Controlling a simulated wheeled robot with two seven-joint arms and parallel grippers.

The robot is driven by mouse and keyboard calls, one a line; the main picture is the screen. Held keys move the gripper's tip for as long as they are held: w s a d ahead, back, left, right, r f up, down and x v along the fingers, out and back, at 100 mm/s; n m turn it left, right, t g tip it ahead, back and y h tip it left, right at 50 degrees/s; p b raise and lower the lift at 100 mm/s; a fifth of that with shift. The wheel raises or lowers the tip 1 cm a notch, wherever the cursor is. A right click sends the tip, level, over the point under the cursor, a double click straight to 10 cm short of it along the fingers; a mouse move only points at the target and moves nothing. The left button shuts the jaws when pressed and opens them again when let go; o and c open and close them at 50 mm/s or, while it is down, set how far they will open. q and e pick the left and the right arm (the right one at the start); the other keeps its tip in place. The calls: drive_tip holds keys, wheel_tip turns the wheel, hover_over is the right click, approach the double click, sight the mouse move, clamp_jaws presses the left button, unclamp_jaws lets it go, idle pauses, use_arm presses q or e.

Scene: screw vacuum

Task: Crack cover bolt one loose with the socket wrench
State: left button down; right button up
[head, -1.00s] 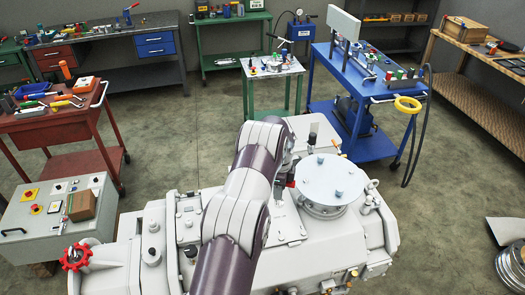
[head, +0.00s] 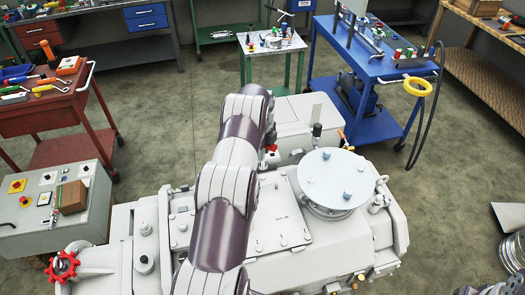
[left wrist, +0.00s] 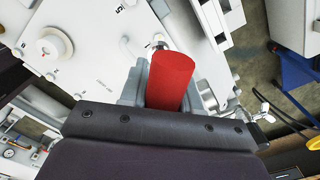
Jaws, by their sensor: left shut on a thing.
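My left gripper (left wrist: 165,85) is shut on a red cylindrical grip (left wrist: 171,78), which looks like the socket wrench's handle. A small silver part (left wrist: 159,43) shows at the grip's far end; I cannot tell whether it is the socket or a bolt. Beyond it lies a pale plate (left wrist: 88,62) with printed numbers, a "1" close to the silver part. In the head view my left arm hides most of the gripper. A flat plate with bolts (head: 283,222) lies right of the arm on the grey machine.
A round lid (head: 340,172) with small blue-grey parts stands on the machine's right side. A red handwheel (head: 62,267) is at lower left. A red cart (head: 50,113), a blue cart (head: 370,65) and a green table (head: 275,42) stand around, with open floor between.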

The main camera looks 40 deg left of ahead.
sight(262, 164)
use_arm(q)
drive_tip(key=shift+w+a+f, duration=0.2)
drive_tip(key=shift+w+f, duration=0.05)
drive_tip(key=shift+f, duration=0.4)
drive_tip(key=shift+f+b, duration=0.35)
drive_tip(key=shift+b, duration=0.25)
drive_tip(key=shift+s+d+f+b, duration=0.35)
drive_tip(key=shift+f+b, duration=0.25)
drive_tip(key=shift+b, duration=0.25)
drive_tip(key=shift+s+f+b, duration=0.1)
drive_tip(key=shift+f+b, duration=0.6)
drive_tip(key=shift+f, duration=0.15)
drive_tip(key=shift+w+a+f, duration=0.2)
drive_tip(key=shift+w+f, duration=0.1)
drive_tip(key=shift+f, duration=0.1)
drive_tip(key=shift+s+d+r, duration=0.15)
drive_tip(key=shift+s+r, duration=0.05)
drive_tip(key=shift+w+f, duration=0.1)
